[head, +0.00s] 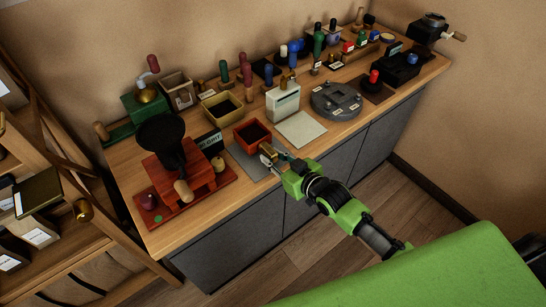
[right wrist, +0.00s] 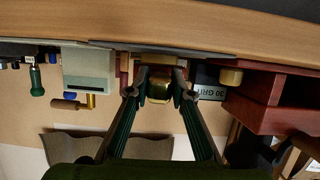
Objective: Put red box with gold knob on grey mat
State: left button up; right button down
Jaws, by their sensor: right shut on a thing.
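The red box (head: 244,136) with an open top shows in the head view, upright at the back part of the grey mat (head: 243,162). Whether its base touches the mat I cannot tell. My right gripper (head: 268,153) is at the box's front side. In the right wrist view the right gripper (right wrist: 159,84) is shut on the gold knob (right wrist: 158,91), which sits between its fingers. The fingers hide most of the box there. The mat's edge (right wrist: 190,49) shows as a thin dark strip. My left gripper is not in view.
A red machine (head: 172,168) with a black hopper stands left of the mat, near a "30 GRIT" sign (head: 210,143). A tan bin (head: 222,107) stands behind.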

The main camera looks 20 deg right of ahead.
jog(key=shift+f, duration=0.45)
dwell(0.3)
jog(key=c, duration=1.7)
grip_release()
jog(key=shift+s, duration=0.1)
jog(key=v, duration=1.2)
